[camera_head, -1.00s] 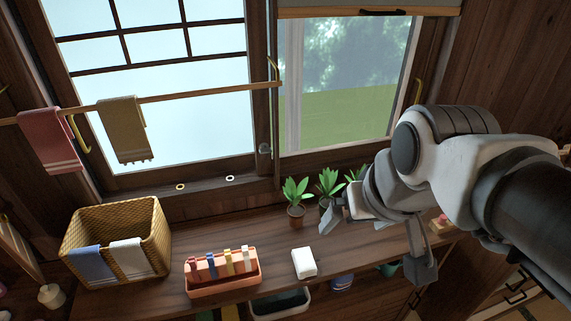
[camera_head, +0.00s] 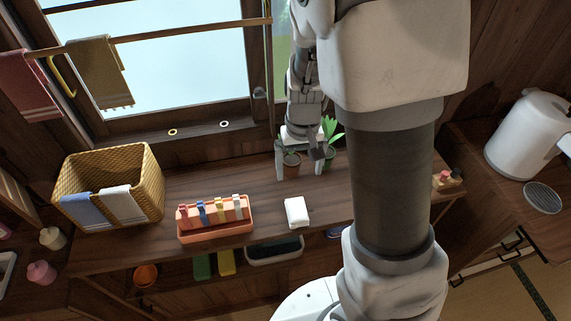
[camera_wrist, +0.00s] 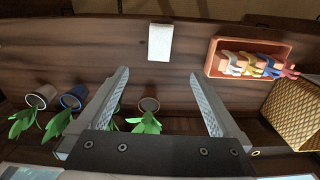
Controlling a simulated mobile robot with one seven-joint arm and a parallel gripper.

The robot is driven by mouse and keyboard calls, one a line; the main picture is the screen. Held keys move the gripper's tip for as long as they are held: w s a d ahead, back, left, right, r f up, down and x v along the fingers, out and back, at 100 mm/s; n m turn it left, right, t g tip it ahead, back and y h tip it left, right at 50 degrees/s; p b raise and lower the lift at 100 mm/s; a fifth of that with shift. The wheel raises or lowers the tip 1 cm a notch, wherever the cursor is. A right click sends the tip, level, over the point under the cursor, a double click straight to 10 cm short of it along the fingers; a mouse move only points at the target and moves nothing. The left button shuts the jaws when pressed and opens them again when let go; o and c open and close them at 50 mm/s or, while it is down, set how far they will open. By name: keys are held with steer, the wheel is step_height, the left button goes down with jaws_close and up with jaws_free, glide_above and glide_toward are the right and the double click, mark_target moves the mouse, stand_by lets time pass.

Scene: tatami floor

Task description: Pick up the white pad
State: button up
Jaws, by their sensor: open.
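The white pad (camera_head: 296,212) lies flat on the wooden shelf, right of the orange tray in the head view. It also shows in the wrist view (camera_wrist: 160,42), at the top centre, beyond the fingertips. My gripper (camera_head: 299,170) is above the shelf by the potted plants, behind the pad. In the wrist view my gripper (camera_wrist: 158,82) has its two fingers wide apart, with nothing held between them. The pad is apart from the fingers.
An orange tray (camera_head: 216,236) with several coloured clips sits left of the pad. A wicker basket (camera_head: 146,172) with towels stands farther left. Potted plants (camera_wrist: 146,122) are close to the fingers. A white kettle (camera_head: 528,133) is at the right. Bare wood surrounds the pad.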

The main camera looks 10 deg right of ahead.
steer(key=b, duration=0.2)
glide_above(297, 209)
step_height(297, 209, down, 12)
steer(key=shift+w+d+r, duration=0.1)
steer(key=shift+d, duration=0.05)
steer(key=shift+f+b, duration=0.45)
steer(key=shift+f, duration=2.55)
steer(key=shift+c, duration=0.2)
steer(key=c, duration=1.3)
steer(key=shift+r, duration=0.15)
